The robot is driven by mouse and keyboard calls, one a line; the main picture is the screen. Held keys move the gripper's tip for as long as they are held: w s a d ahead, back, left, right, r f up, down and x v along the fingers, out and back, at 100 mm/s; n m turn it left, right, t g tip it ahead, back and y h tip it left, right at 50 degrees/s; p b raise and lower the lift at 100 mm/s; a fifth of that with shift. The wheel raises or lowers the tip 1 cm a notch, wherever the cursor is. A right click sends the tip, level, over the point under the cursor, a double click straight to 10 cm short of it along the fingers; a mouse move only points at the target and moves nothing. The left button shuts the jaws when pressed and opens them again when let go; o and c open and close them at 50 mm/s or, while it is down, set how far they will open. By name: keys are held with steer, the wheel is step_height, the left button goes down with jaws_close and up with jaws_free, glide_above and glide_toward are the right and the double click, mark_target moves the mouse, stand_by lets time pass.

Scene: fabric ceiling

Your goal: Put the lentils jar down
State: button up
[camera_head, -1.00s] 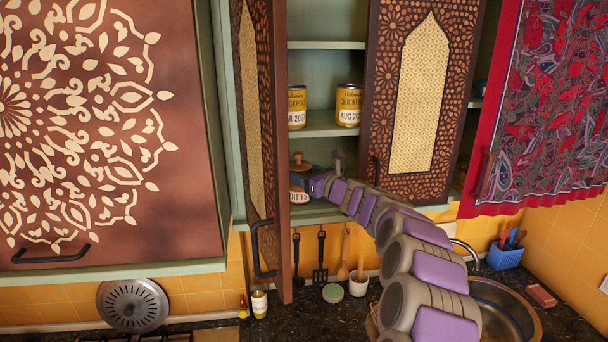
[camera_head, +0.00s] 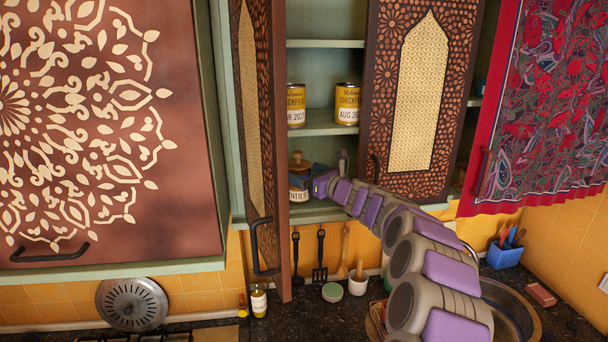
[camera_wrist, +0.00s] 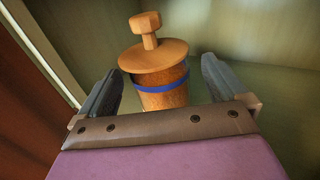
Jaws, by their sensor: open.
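The lentils jar (camera_head: 299,189) stands upright on the bottom shelf (camera_head: 318,211) of the open cabinet, just right of the left door. Its label partly reads "NTILS". In the wrist view, the jar (camera_wrist: 164,97) shows orange-brown contents, a blue band and a wooden lid with a knob. My gripper (camera_head: 312,180) reaches into the cabinet from the right. In the wrist view my gripper (camera_wrist: 160,88) is open, with one finger on each side of the jar and gaps between. The jar's base is hidden behind the gripper body in the wrist view.
Two chickpea cans (camera_head: 347,104) stand on the shelf above. The open left cabinet door (camera_head: 262,140) is close to the jar's left, and the right door (camera_head: 415,90) is behind my arm. Bare shelf shows right of the jar in the wrist view.

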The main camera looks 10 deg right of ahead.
steer(key=b+v, duration=0.1)
steer(key=v, duration=0.9)
steer(key=shift+s+d+b, duration=0.25)
steer(key=shift+d+b, duration=0.05)
steer(key=shift+d, duration=0.05)
